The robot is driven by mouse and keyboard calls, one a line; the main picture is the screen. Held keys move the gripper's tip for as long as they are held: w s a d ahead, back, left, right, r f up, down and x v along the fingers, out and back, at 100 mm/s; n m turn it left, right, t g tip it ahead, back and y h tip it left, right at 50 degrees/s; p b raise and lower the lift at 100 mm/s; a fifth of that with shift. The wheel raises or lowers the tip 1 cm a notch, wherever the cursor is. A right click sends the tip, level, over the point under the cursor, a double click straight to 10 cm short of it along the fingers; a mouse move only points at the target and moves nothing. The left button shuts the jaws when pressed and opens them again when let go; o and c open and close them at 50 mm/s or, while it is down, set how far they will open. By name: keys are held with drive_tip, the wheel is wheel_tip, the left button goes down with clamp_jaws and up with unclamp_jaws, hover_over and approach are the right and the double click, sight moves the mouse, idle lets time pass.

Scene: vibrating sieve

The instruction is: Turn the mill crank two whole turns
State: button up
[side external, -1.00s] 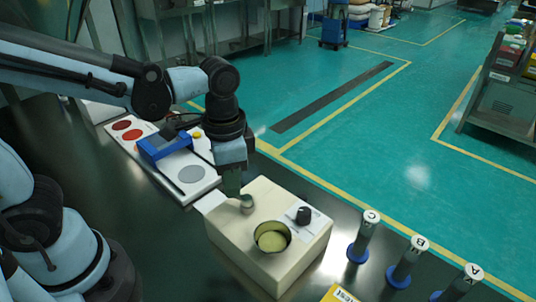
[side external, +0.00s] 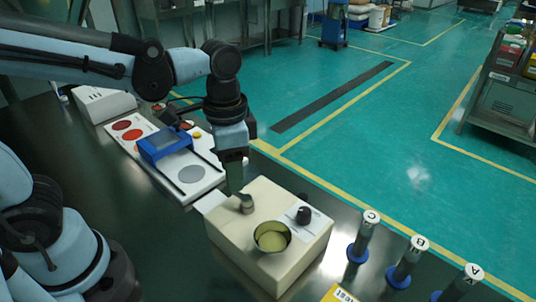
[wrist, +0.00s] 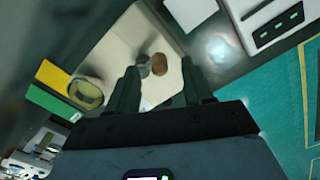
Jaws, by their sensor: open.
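A cream box (side external: 285,262) stands on the dark table, with a small grey metal piece (side external: 246,204) at the left of its top. In the wrist view a round brown knob (wrist: 159,65) and a grey part (wrist: 144,71) show there, between the fingers in the picture. I cannot tell for certain that this is the mill crank. My gripper (side external: 234,190) points down just above and left of the metal piece, open, with nothing held. In the wrist view its two dark fingers (wrist: 161,82) are spread apart. Whether they touch the knob is unclear.
A blue device (side external: 165,143) sits on a white panel (side external: 195,186) behind. Several lettered cylinders on blue bases (side external: 362,240) stand at right.

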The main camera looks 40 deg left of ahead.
drive_tip(key=shift+r, duration=2.3)
drive_tip(key=shift+a, duration=0.1)
drive_tip(key=a+f+n+t, duration=0.3)
drive_tip(key=a+n+t, duration=0.3)
drive_tip(key=a+t, duration=0.1)
drive_tip(key=shift+a+f, duration=0.25)
drive_tip(key=shift+a, duration=0.2)
drive_tip(key=shift+c, duration=0.4)
